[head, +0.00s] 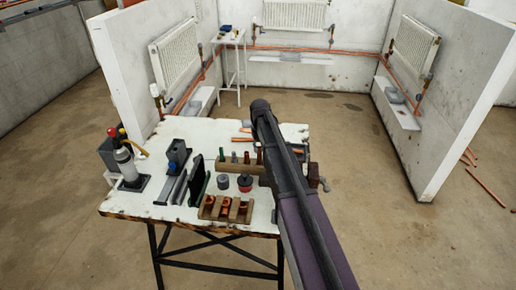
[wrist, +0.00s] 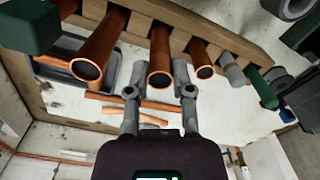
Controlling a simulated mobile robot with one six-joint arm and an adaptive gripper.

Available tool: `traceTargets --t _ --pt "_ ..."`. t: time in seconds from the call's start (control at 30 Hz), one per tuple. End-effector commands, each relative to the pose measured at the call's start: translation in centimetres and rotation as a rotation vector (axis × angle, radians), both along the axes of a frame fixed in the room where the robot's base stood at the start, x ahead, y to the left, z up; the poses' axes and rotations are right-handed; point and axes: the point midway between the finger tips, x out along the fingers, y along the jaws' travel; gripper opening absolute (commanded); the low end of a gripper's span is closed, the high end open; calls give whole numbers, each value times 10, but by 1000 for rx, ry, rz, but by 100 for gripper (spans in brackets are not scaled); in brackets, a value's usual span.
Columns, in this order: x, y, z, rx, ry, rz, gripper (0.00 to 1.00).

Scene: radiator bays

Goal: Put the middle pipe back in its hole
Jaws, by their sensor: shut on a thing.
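In the wrist view my gripper (wrist: 160,92) has one finger on each side of the middle copper pipe (wrist: 160,60) and is shut on it. The pipe's open end faces the camera. One copper pipe (wrist: 96,50) stands to its left and a thinner one (wrist: 202,62) to its right. The pipes run up to a wooden rack (wrist: 226,36); whether the held pipe's far end sits in a hole there is hidden. In the head view the rack (head: 236,167) lies on the workbench, partly behind my arm, which hides my gripper.
Loose copper pieces (wrist: 140,103) lie past the rack. Radiator bays stand behind.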

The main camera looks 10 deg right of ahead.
Motion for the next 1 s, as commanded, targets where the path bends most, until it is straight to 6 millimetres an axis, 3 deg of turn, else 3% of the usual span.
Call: traceTargets --t 0.67,0.7,0.83,1.0 --pt "0 0 -9 0 0 0 0" --pt "0 0 -9 0 0 0 33" --pt "0 0 -9 0 0 0 70" --pt "0 0 -9 0 0 0 70"
